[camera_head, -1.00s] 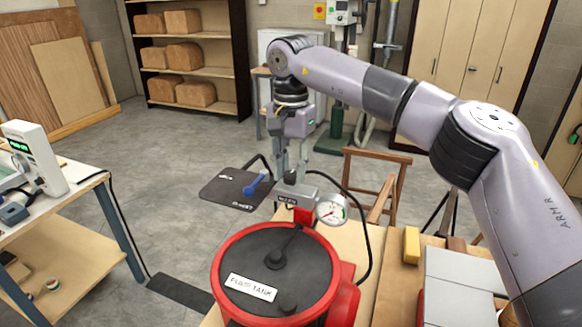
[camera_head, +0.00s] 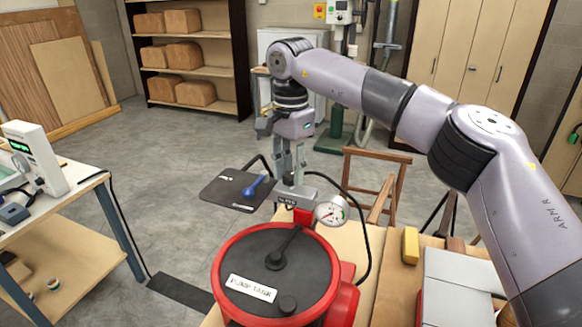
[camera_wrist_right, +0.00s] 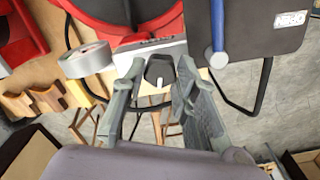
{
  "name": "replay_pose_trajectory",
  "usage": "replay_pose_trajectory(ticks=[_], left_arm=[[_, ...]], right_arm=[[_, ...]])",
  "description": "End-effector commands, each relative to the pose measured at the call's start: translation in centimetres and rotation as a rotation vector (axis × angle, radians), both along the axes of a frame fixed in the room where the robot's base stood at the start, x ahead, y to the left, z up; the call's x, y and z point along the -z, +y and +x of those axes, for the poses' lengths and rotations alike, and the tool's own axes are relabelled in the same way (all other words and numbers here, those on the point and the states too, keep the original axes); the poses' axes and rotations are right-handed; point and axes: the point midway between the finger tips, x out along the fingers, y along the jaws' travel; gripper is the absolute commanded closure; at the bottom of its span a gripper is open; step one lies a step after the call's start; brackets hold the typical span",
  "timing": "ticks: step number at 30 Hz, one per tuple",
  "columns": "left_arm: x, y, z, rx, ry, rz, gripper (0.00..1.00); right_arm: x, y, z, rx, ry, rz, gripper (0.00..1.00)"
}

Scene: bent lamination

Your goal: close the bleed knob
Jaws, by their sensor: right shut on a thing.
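My right gripper (camera_head: 292,178) points down over the grey valve block (camera_head: 298,196) behind the red pump tank (camera_head: 228,255). In the wrist view, the black bleed knob (camera_wrist_right: 160,68) with a white pointer mark sits between the fingertips, which are shut on it. My left gripper is not in view.
A dark plate (camera_head: 222,190) with a blue lever (camera_head: 255,186) lies left of the gripper. A black hose (camera_head: 368,245) curves right of the gauge. A yellow block (camera_head: 410,244) and a grey box (camera_head: 460,280) stand on the bench at right. A worktable (camera_head: 80,205) stands left.

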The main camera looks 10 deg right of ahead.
Motion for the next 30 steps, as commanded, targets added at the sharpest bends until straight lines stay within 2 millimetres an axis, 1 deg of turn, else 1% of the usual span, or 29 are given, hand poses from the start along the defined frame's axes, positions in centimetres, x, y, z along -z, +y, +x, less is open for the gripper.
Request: replay_pose_trajectory(ticks=[11,30], left_arm=[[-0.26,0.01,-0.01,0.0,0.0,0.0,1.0],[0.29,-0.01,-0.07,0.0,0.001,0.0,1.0]], right_arm=[[-0.08,-0.01,0.04,0.36,-0.002,0.002,1.0],[-0.08,-0.03,0.03,0.968,-0.003,0.001,1.0]])
